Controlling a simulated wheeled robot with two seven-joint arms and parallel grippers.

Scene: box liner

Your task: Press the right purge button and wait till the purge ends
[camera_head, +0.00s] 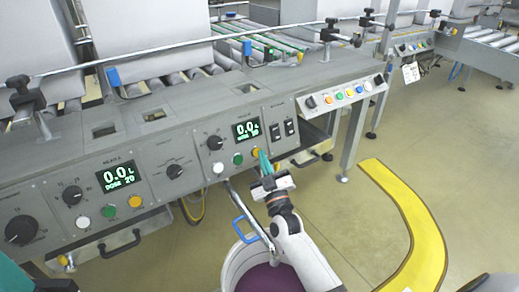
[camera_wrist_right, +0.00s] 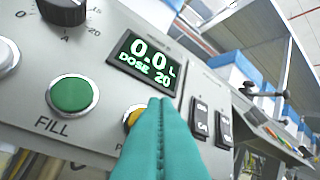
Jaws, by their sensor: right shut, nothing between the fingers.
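The right purge button (camera_head: 257,153) is a yellow-orange round button on the right-hand head panel, right of a green button. In the right wrist view the purge button (camera_wrist_right: 131,116) is partly hidden behind my teal fingers. My right gripper (camera_head: 265,160) is shut and empty, with its tips at the button; I cannot tell whether they touch it. The gripper (camera_wrist_right: 160,118) fills the lower middle of the wrist view. The right display (camera_wrist_right: 146,63) reads 0.0 L, DOSE 20. A teal part at the lower left edge seems to be my left gripper (camera_head: 12,276); its jaws are unclear.
The green FILL button (camera_wrist_right: 73,94) is left of the purge button, and two black rocker switches (camera_head: 283,130) are to its right. A white bucket (camera_head: 245,262) with purple inside and a blue handle stands below. The left panel has its own display (camera_head: 121,175).

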